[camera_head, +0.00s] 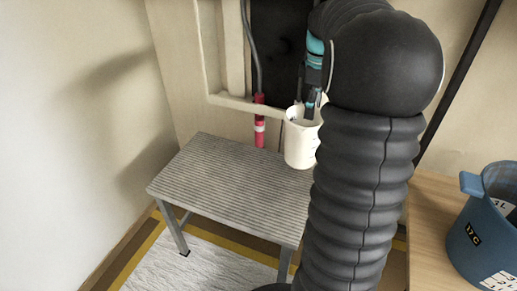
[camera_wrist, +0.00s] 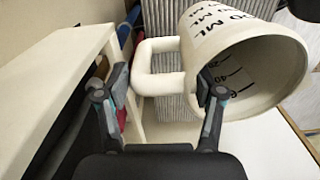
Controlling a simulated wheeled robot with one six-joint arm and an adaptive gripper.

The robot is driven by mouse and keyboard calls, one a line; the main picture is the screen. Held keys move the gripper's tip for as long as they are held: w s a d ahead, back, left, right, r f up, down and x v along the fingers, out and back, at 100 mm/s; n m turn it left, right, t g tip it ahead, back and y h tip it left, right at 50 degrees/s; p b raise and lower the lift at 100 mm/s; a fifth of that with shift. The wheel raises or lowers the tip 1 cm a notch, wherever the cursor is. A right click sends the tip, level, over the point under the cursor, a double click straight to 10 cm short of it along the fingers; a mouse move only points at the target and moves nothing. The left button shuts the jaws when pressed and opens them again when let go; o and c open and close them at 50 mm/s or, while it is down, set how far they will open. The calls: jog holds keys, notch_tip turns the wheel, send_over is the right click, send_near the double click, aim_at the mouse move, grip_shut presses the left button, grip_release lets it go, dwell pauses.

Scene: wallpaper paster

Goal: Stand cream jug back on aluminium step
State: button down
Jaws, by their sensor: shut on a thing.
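The cream jug (camera_head: 299,148) is upright, or nearly so, at the far right part of the aluminium step (camera_head: 222,180) in the head view. I cannot tell whether its base touches the ribbed top. My gripper (camera_head: 309,106) reaches down at the jug's rim, partly hidden by my arm. In the wrist view the jug (camera_wrist: 240,14) shows its open mouth and black ML marks, its handle pointing left. My gripper (camera_wrist: 160,78) is shut on the jug, with one finger left of the handle and the other at the rim wall. The ribbed step (camera_wrist: 164,16) shows behind the handle.
A blue bucket (camera_head: 482,240) stands on a wooden surface (camera_head: 428,210) at the right. Most of the step's top is bare. A wall borders the left.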

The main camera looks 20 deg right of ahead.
jog(key=w+a+f, duration=0.7)
jog(key=a+f, duration=0.1)
jog(key=f, duration=0.2)
jog(key=shift+a+f, duration=0.2)
jog(key=shift+f, duration=0.1)
jog(key=shift+f+b, duration=0.1)
jog(key=shift+b, duration=0.2)
jog(key=shift+c, duration=0.7)
grip_release()
